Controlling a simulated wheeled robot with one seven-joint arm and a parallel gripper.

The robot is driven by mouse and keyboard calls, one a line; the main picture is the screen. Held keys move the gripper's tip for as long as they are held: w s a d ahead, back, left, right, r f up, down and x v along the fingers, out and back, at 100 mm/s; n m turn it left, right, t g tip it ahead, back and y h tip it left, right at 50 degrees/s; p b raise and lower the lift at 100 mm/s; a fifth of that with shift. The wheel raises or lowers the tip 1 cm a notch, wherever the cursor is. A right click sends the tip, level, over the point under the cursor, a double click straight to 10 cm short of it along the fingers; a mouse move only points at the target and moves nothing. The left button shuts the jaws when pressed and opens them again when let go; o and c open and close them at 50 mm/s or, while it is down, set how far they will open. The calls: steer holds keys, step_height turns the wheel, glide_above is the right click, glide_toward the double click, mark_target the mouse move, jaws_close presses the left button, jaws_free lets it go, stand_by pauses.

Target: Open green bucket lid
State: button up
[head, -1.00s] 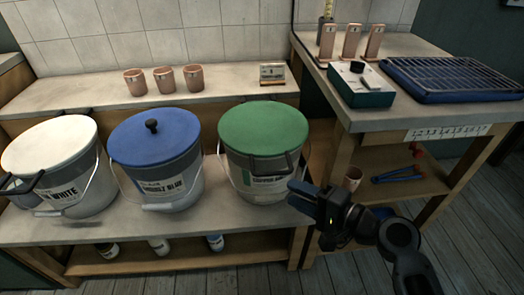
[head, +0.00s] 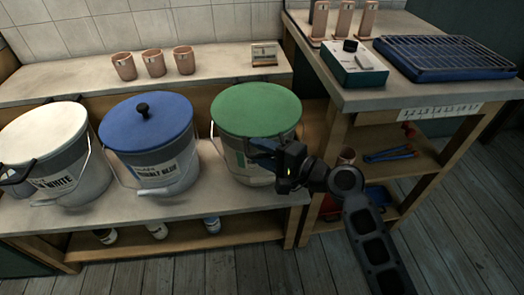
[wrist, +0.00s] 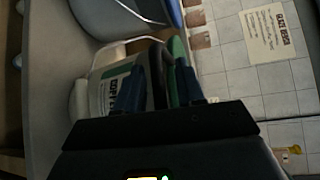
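The green bucket lid (head: 257,110) lies on a grey bucket (head: 228,152) at the right end of the low bench. In the wrist view the lid's green edge (wrist: 178,48) shows beside the labelled bucket wall (wrist: 108,92). A dark handle (wrist: 157,76) projects from the bucket's rim area. My gripper (head: 262,150) is at the front right of this bucket, just below the lid's edge. In the wrist view its blue fingers (wrist: 160,90) are apart, one on each side of the dark handle. I cannot tell whether either finger touches it.
A blue-lidded bucket (head: 146,122) and a white-lidded bucket (head: 42,135) stand to the left. Three clay cups (head: 154,63) and a small card (head: 264,55) are on the shelf behind. The higher table (head: 425,92) at right holds a teal box (head: 352,68) and a rack.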

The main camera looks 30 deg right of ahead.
steer(key=shift+c, duration=0.5)
jaws_close()
steer(key=shift+s+f, duration=0.1)
steer(key=shift+r, duration=0.2)
